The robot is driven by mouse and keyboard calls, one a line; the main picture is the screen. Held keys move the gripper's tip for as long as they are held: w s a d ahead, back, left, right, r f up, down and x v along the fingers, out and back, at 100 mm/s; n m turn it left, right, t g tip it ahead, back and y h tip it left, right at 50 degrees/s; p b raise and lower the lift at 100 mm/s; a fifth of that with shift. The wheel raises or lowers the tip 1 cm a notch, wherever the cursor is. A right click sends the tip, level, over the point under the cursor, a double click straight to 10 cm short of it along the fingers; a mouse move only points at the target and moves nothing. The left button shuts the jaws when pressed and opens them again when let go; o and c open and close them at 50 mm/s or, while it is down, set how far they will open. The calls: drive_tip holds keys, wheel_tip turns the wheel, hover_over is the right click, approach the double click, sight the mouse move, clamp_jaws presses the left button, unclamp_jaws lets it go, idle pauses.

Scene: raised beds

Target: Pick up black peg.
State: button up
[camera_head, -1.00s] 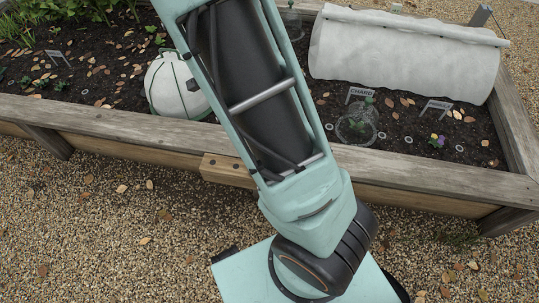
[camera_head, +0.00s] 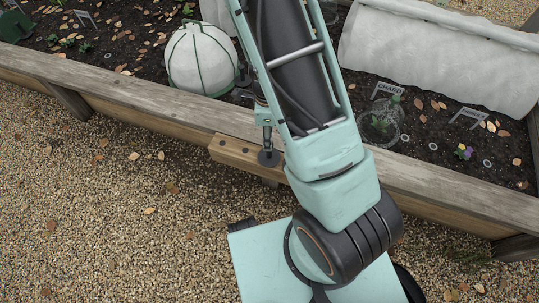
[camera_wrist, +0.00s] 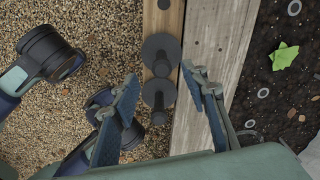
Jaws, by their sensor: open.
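Two black pegs, each an upright stem on a round flange, stand in line on the wooden block (camera_wrist: 160,20) in the wrist view. The farther peg (camera_wrist: 160,50) is just beyond my fingertips, and the nearer peg (camera_wrist: 158,95) shows between my fingers. I cannot tell which peg the task means. My gripper (camera_wrist: 159,76) is open and empty, with a finger on either side of the pegs and clear space beside them. In the head view one peg (camera_head: 268,157) shows on the block beside my arm. My arm hides the rest there.
The raised bed's timber edge (camera_head: 120,97) runs beside the block. In the bed are a white dome cover (camera_head: 200,60), a white row cover (camera_head: 440,55), a CHARD sign (camera_head: 388,89) and a wire cloche (camera_head: 383,122). Gravel (camera_head: 110,200) in front is open.

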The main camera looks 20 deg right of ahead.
wheel_tip(320, 180, down, 6)
drive_tip(key=b, duration=0.3)
drive_tip(key=shift+w, duration=0.1)
drive_tip(key=shift+r, duration=0.1)
clamp_jaws()
wheel_tip(320, 180, up, 10)
drive_tip(key=p, duration=0.5)
idle(0.5)
